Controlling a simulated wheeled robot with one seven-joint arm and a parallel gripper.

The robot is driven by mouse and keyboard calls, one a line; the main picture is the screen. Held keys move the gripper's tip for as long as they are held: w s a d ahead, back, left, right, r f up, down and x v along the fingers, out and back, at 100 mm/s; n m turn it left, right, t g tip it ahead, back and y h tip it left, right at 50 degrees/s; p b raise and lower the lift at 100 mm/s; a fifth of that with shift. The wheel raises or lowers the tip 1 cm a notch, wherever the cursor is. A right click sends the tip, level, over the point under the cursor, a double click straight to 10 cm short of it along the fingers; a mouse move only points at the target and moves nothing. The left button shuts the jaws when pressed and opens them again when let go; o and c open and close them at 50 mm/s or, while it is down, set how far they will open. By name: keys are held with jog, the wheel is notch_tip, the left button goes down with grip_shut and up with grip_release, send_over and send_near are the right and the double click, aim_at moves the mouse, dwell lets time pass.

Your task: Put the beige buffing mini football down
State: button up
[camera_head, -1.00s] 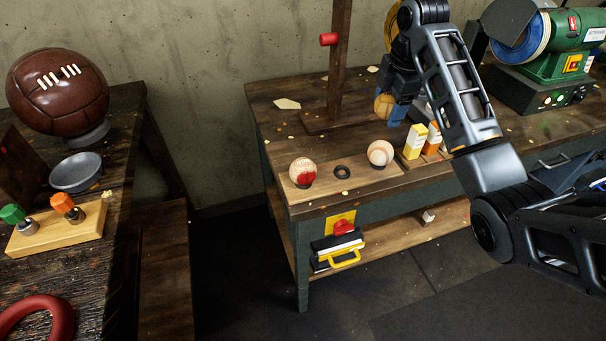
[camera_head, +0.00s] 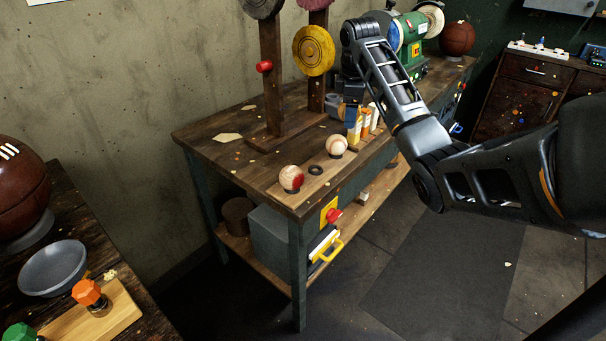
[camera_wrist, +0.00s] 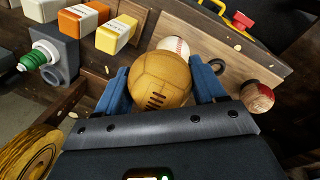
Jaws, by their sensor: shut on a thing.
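The beige mini football (camera_wrist: 160,79), tan with a dark laced slit, sits between the two blue fingers of my gripper (camera_wrist: 163,84) in the wrist view. The fingers are shut on it from both sides. In the wrist view a white baseball (camera_wrist: 174,46) shows just past the ball, with the black ring (camera_wrist: 246,70) and a red-and-white ball (camera_wrist: 258,97) to the right.
The workbench (camera_head: 215,150) has a wooden board with the ring's empty place between two balls. Yellow and orange boxes (camera_head: 354,130) stand near my gripper. Posts with a yellow buffing wheel (camera_head: 313,51) rise behind. A green grinder (camera_head: 408,45) stands farther right. The bench's left end is fairly clear.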

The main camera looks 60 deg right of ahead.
jog(key=w+a+f, duration=0.1)
jog(key=a+f, duration=0.1)
jog(key=a, duration=0.1)
jog(key=w+a+f+p, duration=0.1)
jog(key=w+a+f, duration=0.1)
jog(key=a, duration=0.1)
jog(key=w+a+f, duration=0.2)
jog(key=a, duration=0.2)
jog(key=shift+f+p, duration=0.3)
jog(key=shift+p, duration=0.1)
jog(key=shift+a+f, duration=0.1)
jog(key=shift+f, duration=2.05)
jog(key=shift+f, duration=0.2)
jog(key=o, duration=1.2)
jog(key=shift+s+a+r+p, duration=0.15)
jog(key=shift+a+r+p, duration=0.25)
jog(key=shift+r, duration=1.65)
jog(key=shift+s+a+r+p, duration=0.15)
jog(key=shift+a+r+p, duration=0.25)
jog(key=shift+r, duration=1.65)
jog(key=shift+s+a+r+p, duration=0.2)
jog(key=shift+r+p, duration=0.25)
jog(key=shift+r, duration=1.6)
